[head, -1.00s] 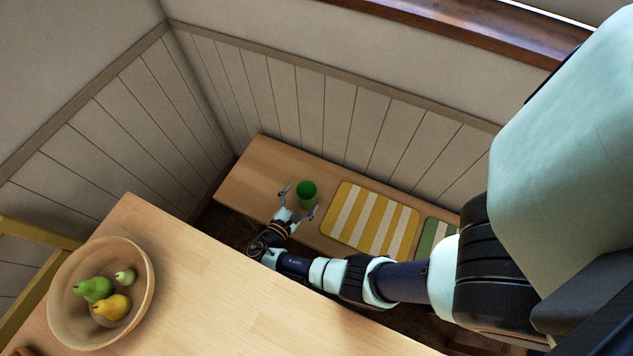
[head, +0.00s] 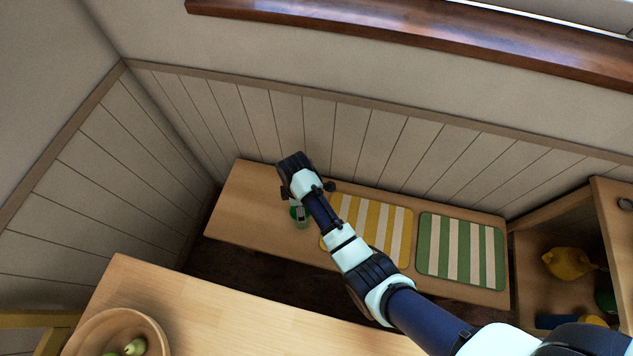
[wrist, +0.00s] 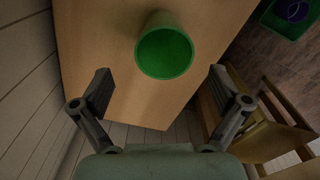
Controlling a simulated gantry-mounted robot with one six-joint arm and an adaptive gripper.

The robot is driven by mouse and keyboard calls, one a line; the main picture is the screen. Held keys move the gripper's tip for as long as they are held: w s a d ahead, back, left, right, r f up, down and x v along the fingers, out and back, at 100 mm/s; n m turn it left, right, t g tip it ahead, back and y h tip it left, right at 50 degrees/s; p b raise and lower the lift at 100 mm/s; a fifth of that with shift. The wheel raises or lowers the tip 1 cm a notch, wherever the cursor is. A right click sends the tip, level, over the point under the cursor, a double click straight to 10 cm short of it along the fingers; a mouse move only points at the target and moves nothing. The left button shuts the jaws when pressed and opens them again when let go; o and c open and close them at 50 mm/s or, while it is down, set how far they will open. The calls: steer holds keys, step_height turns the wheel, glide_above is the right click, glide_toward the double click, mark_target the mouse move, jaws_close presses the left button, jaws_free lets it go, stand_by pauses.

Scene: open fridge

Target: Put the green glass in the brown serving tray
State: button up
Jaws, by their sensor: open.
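The green glass (head: 294,212) stands on the wooden bench along the back wall, partly hidden behind my arm in the head view. In the wrist view the green glass (wrist: 164,52) shows its round end toward the camera, at the upper middle. My gripper (wrist: 161,88) is open and empty, with its fingers spread to either side below the glass in that picture. The glass is not between the pads there. In the head view my wrist is over the bench by the glass, and the fingertips are hard to make out. I see no brown serving tray in these frames.
A yellow-and-white striped mat (head: 390,232) and a green-and-white striped mat (head: 460,250) lie right of the glass. A wooden shelf (head: 597,222) stands at the bench's right end. A wooden bowl (head: 143,322) with fruit is on the near table. The bench's left end is clear.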

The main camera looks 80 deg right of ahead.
steer(key=f+b, duration=0.1)
steer(key=f, duration=0.1)
steer(key=f+b, duration=0.2)
steer(key=f, duration=0.1)
steer(key=f+b, duration=0.2)
steer(key=f, duration=0.1)
steer(key=shift+a, duration=0.35)
steer(key=shift+d+r, duration=0.1)
steer(key=c, duration=1.6)
step_height(320, 180, up, 20)
steer(key=p, duration=1)
steer(key=shift+r, duration=0.15)
